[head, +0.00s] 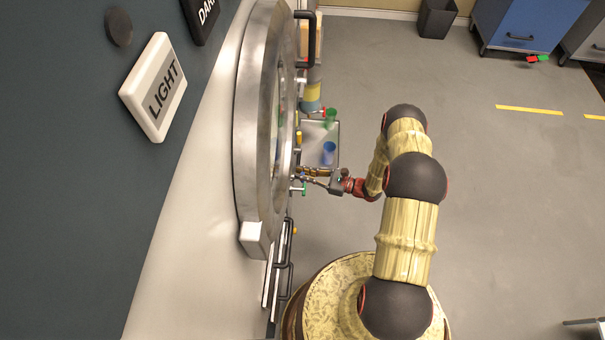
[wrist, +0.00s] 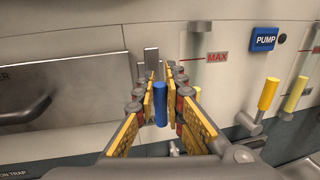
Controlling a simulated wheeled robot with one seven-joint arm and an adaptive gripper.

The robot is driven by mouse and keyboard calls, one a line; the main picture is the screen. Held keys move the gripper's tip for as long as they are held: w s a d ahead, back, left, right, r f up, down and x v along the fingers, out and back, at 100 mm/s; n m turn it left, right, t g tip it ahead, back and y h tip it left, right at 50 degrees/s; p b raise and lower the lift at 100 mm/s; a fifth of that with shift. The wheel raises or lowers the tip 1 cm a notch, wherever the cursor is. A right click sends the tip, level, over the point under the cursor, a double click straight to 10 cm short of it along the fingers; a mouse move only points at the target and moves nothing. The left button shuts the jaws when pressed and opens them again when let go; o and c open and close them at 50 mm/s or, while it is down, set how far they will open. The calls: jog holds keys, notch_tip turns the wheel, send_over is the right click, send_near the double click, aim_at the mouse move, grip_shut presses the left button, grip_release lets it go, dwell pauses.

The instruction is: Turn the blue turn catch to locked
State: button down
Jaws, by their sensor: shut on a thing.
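The blue turn catch (wrist: 160,103) shows in the wrist view as an upright blue handle between the yellow-padded fingers of my gripper (wrist: 163,82). The fingers are shut on it. Its base and any locked marking are hidden or too small to tell. In the head view my gripper (head: 316,177) reaches left to the panel's edge beside the large steel ring; the catch cannot be made out clearly there.
The wrist view shows a PUMP label (wrist: 264,39), a red MAX mark (wrist: 217,57), a yellow lever (wrist: 268,93) to the right and a dark bar handle (wrist: 28,110) to the left. In the head view, the steel ring (head: 256,130) stands left of my arm. Open floor lies right.

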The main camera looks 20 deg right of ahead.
jog(key=shift+s+f, duration=0.1)
jog(key=shift+s+a+f+n+g+y+b, duration=0.35)
jog(key=shift+n+b, duration=0.8)
jog(key=shift+n, duration=2.2)
jog(key=shift+s+a+f+n+g+y+b, duration=0.1)
jog(key=shift+s+f+n+g+y+b, duration=0.65)
jog(key=shift+n, duration=2.55)
jog(key=shift+s+a+f+n+y+b, duration=0.3)
jog(key=shift+n+y+b, duration=0.4)
jog(key=shift+n+b, duration=1.75)
jog(key=shift+w+d+f+n+p, duration=0.1)
jog(key=shift+d+n+p, duration=0.05)
jog(key=shift+n+p, duration=0.85)
jog(key=c, duration=1.9)
grip_release()
jog(key=shift+o, duration=0.3)
jog(key=shift+w, duration=0.1)
jog(key=shift+d, duration=0.1)
